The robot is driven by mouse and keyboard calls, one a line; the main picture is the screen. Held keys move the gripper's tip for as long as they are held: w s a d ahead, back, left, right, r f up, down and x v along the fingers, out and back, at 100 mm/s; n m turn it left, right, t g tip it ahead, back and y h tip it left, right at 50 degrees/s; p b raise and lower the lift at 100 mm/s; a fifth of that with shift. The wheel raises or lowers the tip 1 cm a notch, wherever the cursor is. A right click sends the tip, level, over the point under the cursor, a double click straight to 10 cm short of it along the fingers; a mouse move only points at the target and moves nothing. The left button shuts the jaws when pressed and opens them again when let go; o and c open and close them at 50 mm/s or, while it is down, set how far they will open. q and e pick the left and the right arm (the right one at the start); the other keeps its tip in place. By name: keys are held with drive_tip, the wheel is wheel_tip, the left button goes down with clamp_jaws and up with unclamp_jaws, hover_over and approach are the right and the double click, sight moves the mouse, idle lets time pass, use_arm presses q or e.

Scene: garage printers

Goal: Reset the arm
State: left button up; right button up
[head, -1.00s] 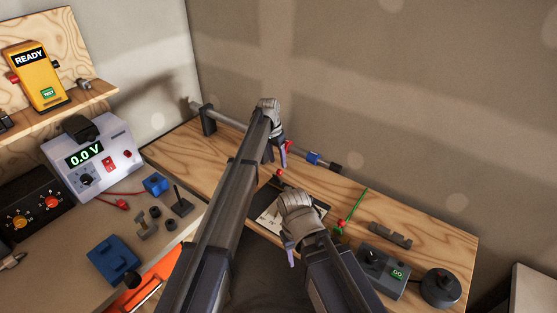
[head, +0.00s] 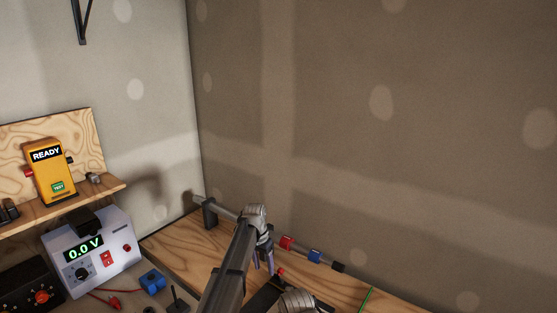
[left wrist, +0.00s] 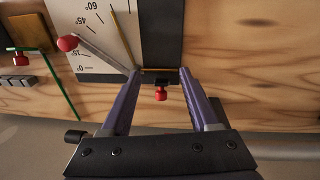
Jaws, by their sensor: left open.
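My left gripper (head: 264,258) hangs over the back workbench with its two purple fingers apart and nothing between them in the head view. The left wrist view shows the open fingers (left wrist: 160,76) above a white angle scale (left wrist: 92,30) on a dark plate. A grey lever (left wrist: 105,55) with a red ball end (left wrist: 68,43) lies across the scale, its inner end close to the left fingertip; I cannot tell whether they touch. A small red knob (left wrist: 160,95) shows between the fingers, lower down.
A grey rail (head: 225,212) with a red block (head: 286,243) and a blue block (head: 314,256) runs along the wall. A white meter reading 0.0 V (head: 92,252) and a yellow tester reading READY (head: 50,172) stand at left. A green rod (head: 366,298) stands at right.

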use_arm(q)
drive_tip(key=s+a+n+t+y, duration=0.1)
drive_tip(key=s+a+n, duration=0.35)
drive_tip(key=s, duration=1.05)
drive_tip(key=s+a+n, duration=0.2)
drive_tip(key=s+a, duration=0.6)
drive_tip(key=s, duration=0.6)
drive_tip(key=s+d+m+g+y, duration=0.1)
drive_tip(key=s+d+m, duration=0.3)
drive_tip(key=d, duration=0.7)
drive_tip(key=shift+s+d+f+b, duration=0.3)
drive_tip(key=shift+s+f+b, duration=0.1)
drive_tip(key=shift+b, duration=0.05)
